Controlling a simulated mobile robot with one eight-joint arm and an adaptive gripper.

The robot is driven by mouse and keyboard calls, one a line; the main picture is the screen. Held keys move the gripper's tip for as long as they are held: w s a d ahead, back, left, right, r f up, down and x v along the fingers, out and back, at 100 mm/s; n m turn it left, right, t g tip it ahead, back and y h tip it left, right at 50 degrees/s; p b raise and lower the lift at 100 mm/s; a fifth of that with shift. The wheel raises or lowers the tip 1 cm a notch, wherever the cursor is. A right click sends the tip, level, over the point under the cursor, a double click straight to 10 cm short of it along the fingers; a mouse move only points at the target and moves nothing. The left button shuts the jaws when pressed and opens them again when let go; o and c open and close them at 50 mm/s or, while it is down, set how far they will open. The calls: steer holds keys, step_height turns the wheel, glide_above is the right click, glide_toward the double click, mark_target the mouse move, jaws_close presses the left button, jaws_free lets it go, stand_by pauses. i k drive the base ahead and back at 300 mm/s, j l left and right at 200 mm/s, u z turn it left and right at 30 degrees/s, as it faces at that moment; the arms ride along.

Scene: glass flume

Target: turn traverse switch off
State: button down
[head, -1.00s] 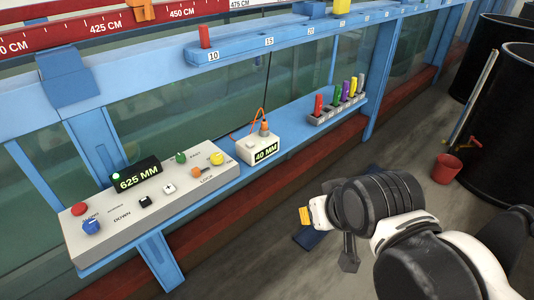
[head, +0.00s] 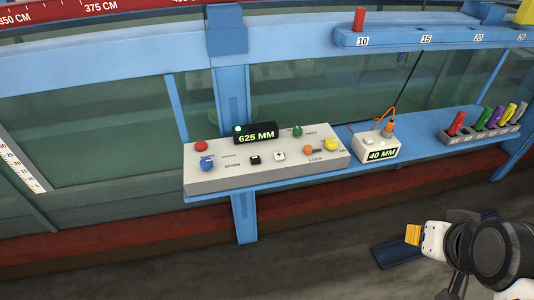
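A grey control panel (head: 265,175) sits on the blue ledge in front of the glass, with a display (head: 256,136) reading 625 MM and a green light. It carries a red button (head: 201,146), a blue knob (head: 207,163), a black button (head: 255,160), a white button (head: 280,156), a green knob (head: 297,132), an orange knob (head: 308,150) and a yellow knob (head: 331,144). No traverse label is legible, so I cannot tell which is the traverse switch. My gripper (head: 432,240) is at the lower right, apart from the panel; its opening is unclear.
A small white box (head: 375,149) reading 40 MM, with an orange plug and cable, stands right of the panel. A rack of coloured pegs (head: 480,134) is farther right. A blue beam (head: 430,38) runs above.

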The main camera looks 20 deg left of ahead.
mark_target(332, 144)
steer(key=i+j+u, duration=0.2)
steer(key=i, duration=0.25)
steer(key=i+u, duration=0.2)
steer(key=i, duration=0.3)
